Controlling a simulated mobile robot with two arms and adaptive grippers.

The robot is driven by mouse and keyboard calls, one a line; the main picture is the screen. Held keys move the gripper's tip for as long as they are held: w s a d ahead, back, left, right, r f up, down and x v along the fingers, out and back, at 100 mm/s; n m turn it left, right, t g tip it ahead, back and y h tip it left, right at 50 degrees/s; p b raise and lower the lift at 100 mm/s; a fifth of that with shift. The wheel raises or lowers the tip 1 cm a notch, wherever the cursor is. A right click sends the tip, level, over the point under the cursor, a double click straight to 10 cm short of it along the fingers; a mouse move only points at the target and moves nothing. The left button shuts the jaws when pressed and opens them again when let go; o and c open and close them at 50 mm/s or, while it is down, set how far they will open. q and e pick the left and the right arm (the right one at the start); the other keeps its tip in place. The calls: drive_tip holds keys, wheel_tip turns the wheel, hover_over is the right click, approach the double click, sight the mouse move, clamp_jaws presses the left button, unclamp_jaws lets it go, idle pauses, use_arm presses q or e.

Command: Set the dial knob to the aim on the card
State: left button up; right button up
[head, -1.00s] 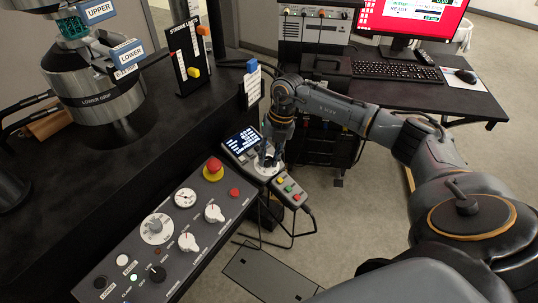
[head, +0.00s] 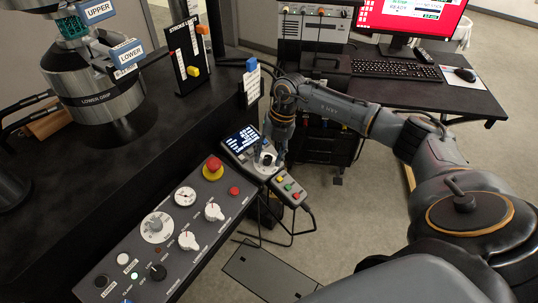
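A dark knob (head: 266,158) sits on a round white dial at the lower end of a handset with a lit screen (head: 242,141). My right gripper (head: 275,151) is at this knob, just behind and above it. The fingertips are small and dark, so I cannot tell their gap or whether they touch the knob. A white upright card or scale (head: 252,87) with a blue block on top stands behind the handset; its marks are too small to read. Another dial with a white scale (head: 157,228) is on the sloped control panel. My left gripper is not in view.
The control panel (head: 205,240) carries a red emergency button (head: 213,168), a gauge and several knobs. Coloured buttons sit on a pendant (head: 289,190) beside the handset. The test machine's grip (head: 95,85) is at left. A desk with keyboard (head: 397,71) stands at back right.

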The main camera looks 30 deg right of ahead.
drive_tip(key=v, duration=1.2)
idle(0.5)
